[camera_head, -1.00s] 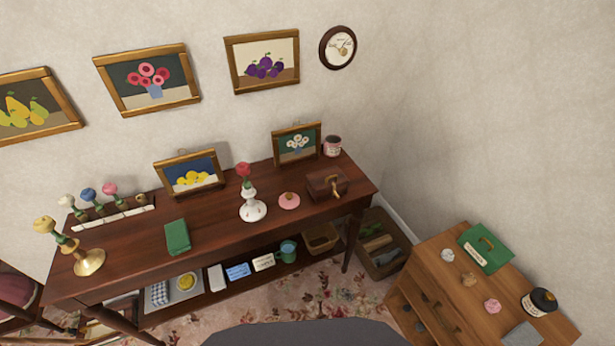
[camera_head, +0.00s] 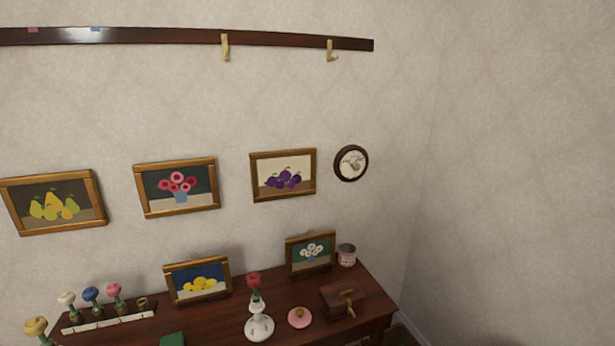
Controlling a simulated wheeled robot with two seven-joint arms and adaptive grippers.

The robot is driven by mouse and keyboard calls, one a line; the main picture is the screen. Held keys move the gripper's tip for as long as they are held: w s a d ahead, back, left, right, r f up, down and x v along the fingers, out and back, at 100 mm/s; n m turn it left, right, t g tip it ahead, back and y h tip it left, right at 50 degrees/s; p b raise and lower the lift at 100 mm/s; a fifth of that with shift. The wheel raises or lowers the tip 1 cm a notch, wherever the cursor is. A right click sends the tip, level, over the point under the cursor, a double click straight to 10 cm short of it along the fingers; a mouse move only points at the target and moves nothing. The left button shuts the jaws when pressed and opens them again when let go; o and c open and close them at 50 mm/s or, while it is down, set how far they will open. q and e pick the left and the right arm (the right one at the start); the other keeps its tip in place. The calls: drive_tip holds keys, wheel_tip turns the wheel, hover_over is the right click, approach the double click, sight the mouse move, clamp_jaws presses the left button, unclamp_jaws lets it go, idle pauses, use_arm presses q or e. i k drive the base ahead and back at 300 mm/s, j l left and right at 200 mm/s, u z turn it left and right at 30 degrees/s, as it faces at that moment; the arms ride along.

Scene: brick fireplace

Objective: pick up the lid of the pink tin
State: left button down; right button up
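The pink tin (camera_head: 347,255) stands at the back right of the dark wooden table, close to the wall and beside the small framed picture of white flowers. It is small and pink with a pale label, and its top looks open. A round pink lid-like disc (camera_head: 299,317) with a small knob lies on the table in front, between the white candlestick and the brown box. I cannot tell for certain that it belongs to the tin. Neither of my grippers is in view.
The table (camera_head: 222,318) also bears a framed lemon picture (camera_head: 197,279) and flower holders at left. A rail with hooks (camera_head: 190,37) crosses the wall above.

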sight(299, 317)
drive_tip(key=j+z, duration=0.4)
drive_tip(key=j, duration=0.15)
drive_tip(key=j+z, duration=0.45)
drive_tip(key=j, duration=0.1)
